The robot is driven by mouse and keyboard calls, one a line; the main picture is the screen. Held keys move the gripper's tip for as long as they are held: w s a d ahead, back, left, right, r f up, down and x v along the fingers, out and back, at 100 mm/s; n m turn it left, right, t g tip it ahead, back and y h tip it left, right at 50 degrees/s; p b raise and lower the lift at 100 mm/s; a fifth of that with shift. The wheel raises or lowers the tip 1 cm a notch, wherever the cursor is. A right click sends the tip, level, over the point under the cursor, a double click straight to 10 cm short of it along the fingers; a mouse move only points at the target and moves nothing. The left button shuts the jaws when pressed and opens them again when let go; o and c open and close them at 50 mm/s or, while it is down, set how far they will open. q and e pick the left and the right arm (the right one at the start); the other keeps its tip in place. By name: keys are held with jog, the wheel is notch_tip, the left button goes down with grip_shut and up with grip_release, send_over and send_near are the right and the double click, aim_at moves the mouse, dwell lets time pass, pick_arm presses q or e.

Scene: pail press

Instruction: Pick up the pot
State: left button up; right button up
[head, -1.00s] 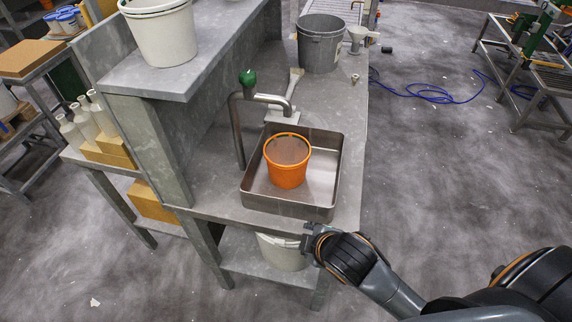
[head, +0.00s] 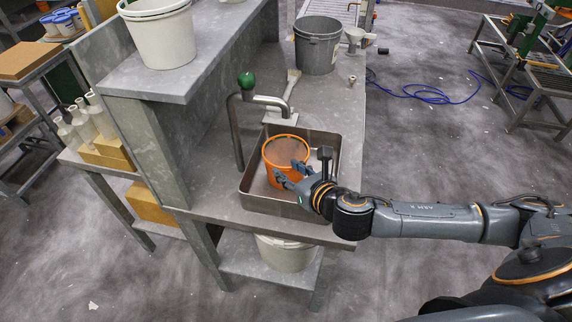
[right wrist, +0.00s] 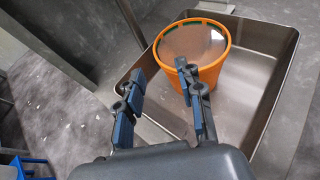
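The orange pot (head: 283,155) stands upright in a steel basin (head: 262,200) on the grey bench, with a brown surface visible inside its rim. My right gripper (head: 288,170) is at the pot's near right side in the head view, with its fingers overlapping the pot's wall. In the right wrist view the gripper (right wrist: 163,70) has its two fingers spread apart, and the pot (right wrist: 195,45) is just beyond the fingertips. One finger covers part of the pot's near wall; I cannot tell whether it touches. My left gripper is not in view.
A bent pipe tap with a green knob (head: 246,81) reaches over the basin's back edge. A raised shelf (head: 190,80) with a white bucket (head: 160,35) is on the left.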

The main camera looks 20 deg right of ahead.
send_near(263, 154)
jog(key=x, duration=0.2)
jog(key=shift+f+p+x, duration=0.25)
jog(key=shift+p+x, duration=0.1)
jog(key=shift+x, duration=1.25)
jog(key=shift+f+p+x, duration=0.25)
jog(key=shift+p+x, duration=0.1)
jog(key=shift+x, duration=1.3)
jog(key=shift+s+d, duration=0.2)
grip_shut()
jog(key=shift+w+r, duration=0.1)
jog(key=shift+r, duration=0.1)
